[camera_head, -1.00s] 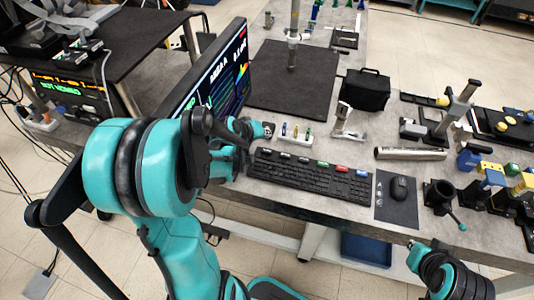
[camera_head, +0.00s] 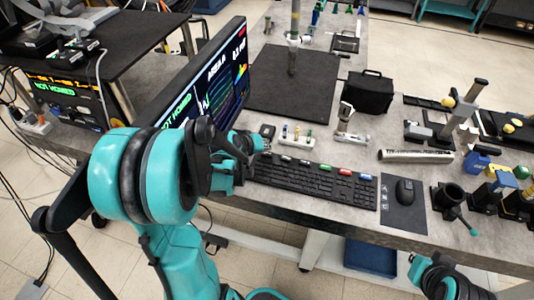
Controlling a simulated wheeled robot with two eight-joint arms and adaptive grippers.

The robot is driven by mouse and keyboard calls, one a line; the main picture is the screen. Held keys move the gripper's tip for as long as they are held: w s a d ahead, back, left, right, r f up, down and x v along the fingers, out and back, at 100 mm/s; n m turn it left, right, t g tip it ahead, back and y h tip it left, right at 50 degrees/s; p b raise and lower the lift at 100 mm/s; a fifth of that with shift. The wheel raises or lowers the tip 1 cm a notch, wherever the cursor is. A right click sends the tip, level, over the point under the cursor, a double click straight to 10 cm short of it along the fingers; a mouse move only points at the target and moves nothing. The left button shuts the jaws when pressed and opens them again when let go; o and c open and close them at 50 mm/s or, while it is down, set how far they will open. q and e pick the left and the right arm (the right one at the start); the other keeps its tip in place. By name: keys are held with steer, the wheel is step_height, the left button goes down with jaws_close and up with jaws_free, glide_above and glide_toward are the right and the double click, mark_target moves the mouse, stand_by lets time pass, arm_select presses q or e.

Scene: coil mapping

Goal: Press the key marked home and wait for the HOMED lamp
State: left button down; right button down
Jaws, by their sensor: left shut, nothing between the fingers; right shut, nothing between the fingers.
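The black keyboard (camera_head: 325,186) lies on the bench, with several coloured keys along its far edge, including green, red and blue. The key markings are too small to read. My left gripper (camera_head: 265,144) is shut and empty, just beyond the keyboard's far left end; whether it touches a key I cannot tell. My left arm hides part of that end. The monitor (camera_head: 222,80) behind shows coloured traces and green NOT HOMED text. A box at the left has a green NOT HOMED display (camera_head: 55,89). My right gripper is not visible; only a teal arm part shows lower right.
A mouse (camera_head: 404,191) lies on a dark pad right of the keyboard. A black bag (camera_head: 368,93), a stand (camera_head: 347,122) and a light cylinder (camera_head: 416,156) lie beyond. A dark mat (camera_head: 305,88) is largely clear.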

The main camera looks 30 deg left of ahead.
arm_select(q)
steer(key=shift+f, duration=0.1)
stand_by(0.8)
steer(key=shift+f+b, duration=0.3)
steer(key=shift+b, duration=0.1)
